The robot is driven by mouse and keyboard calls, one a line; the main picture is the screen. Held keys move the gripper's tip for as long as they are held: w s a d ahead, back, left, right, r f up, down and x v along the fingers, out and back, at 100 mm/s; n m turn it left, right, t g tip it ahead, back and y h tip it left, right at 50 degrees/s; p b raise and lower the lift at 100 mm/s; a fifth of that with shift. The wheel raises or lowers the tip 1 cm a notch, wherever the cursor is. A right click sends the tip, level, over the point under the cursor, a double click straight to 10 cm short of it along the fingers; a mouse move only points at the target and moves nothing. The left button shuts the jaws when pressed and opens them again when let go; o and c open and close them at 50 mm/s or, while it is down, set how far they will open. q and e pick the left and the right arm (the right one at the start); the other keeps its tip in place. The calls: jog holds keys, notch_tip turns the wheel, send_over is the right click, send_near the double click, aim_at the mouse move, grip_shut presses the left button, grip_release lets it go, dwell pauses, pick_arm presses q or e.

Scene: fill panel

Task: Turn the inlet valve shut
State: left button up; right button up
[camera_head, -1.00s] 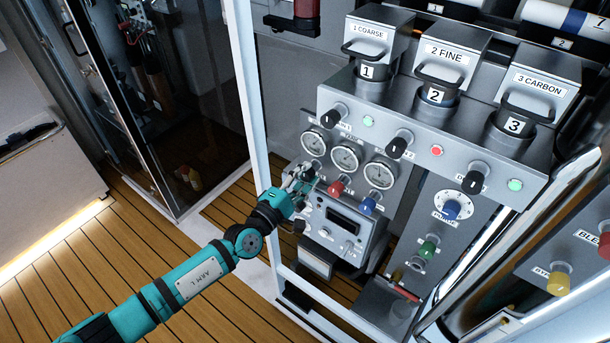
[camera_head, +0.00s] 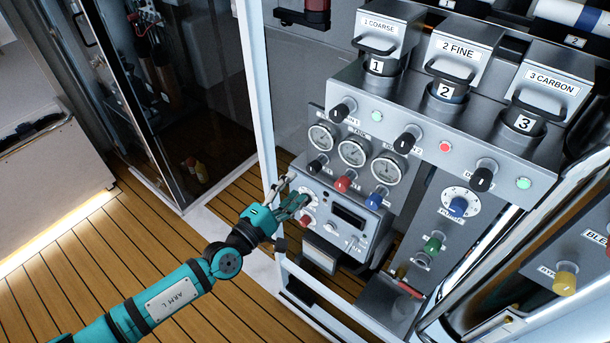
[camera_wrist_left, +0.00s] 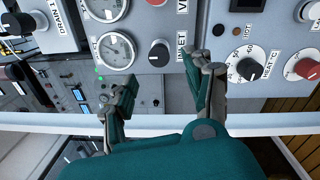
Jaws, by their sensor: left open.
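The inlet valve is a black knob (camera_head: 317,164) below the leftmost gauge on the grey panel. My left gripper (camera_head: 297,195) is open and empty, just below and left of the knob in the head view. In the left wrist view its two fingers (camera_wrist_left: 158,76) are spread on either side of the knob's line, apart from it. I cannot tell the knob's exact turn position. My right gripper is in neither view.
A red knob (camera_head: 344,182) and a blue knob (camera_head: 377,198) sit right of the inlet knob. A control box with a HEAT dial (camera_wrist_left: 245,65) is close below. A white frame post (camera_head: 258,110) stands left of the panel. Round gauges (camera_head: 354,152) sit just above.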

pick_arm(q)
jog(key=shift+v, duration=2.35)
jog(key=shift+f, duration=0.1)
jog(key=s+a+f+n+g+y, duration=0.15)
jog(key=a+f+n+y, duration=0.45)
jog(key=f+n, duration=0.65)
jog(key=a+f+n+g+y, duration=0.25)
jog(key=a+f+n, duration=0.45)
jog(key=f+n, duration=0.55)
jog(key=s+a+f+n+g+y, duration=0.1)
jog(key=s+a+f+n+g, duration=0.15)
jog(key=s+f+n, duration=0.4)
jog(key=s+a+f+n+g+y, duration=0.1)
jog(key=s+a+f+n+y, duration=0.15)
jog(key=s+f+n, duration=0.4)
jog(key=s+f+n+g, duration=0.2)
jog(key=s+f+n, duration=0.2)
jog(key=s, duration=0.5)
jog(key=s+d+f+n+g, duration=0.1)
jog(key=s+f+n, duration=0.3)
jog(key=s+n, duration=0.4)
jog(key=s+d+f+n+g+h, duration=0.1)
jog(key=s+f+n+g, duration=0.2)
jog(key=s+n, duration=0.3)
jog(key=s+f, duration=0.1)
jog(key=s, duration=0.4)
jog(key=shift+s+f, duration=0.25)
jog(key=shift+s, duration=0.1)
